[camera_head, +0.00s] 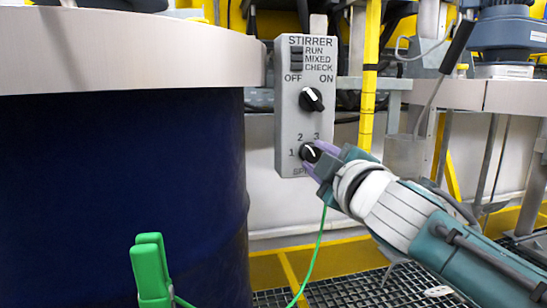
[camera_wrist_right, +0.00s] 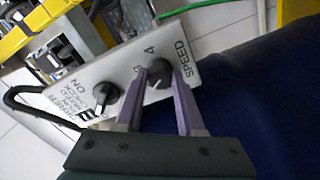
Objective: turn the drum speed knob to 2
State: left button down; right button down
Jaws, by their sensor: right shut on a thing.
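The grey stirrer box (camera_head: 284,120) hangs right of the large drum. Its lower black speed knob (camera_head: 309,152) has numbers around it; 1, 2 and 3 show in the head view. The knob's white mark points to the upper left, roughly toward 2, but the exact setting is hard to tell. My right gripper (camera_head: 317,158) has its purple fingers around this knob. The right wrist view shows both fingertips (camera_wrist_right: 160,72) against the sides of the speed knob (camera_wrist_right: 159,77), beside 3 and 4. My left gripper is not in view.
The upper OFF/ON knob (camera_head: 311,99) sits close above, its mark toward OFF. A dark blue drum (camera_head: 120,190) with a pale rim fills the left. A green clamp (camera_head: 152,272) and green wire (camera_head: 318,245) show low in front. Yellow posts (camera_head: 369,90) stand behind.

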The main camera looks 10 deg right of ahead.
jog(key=c, duration=0.5)
grip_release()
jog(key=shift+s+p, duration=0.35)
jog(key=shift+s, duration=0.15)
jog(key=s+p, duration=0.1)
jog(key=s, duration=0.3)
jog(key=s+p, duration=0.1)
jog(key=s, duration=0.4)
jog(key=shift+d, duration=0.2)
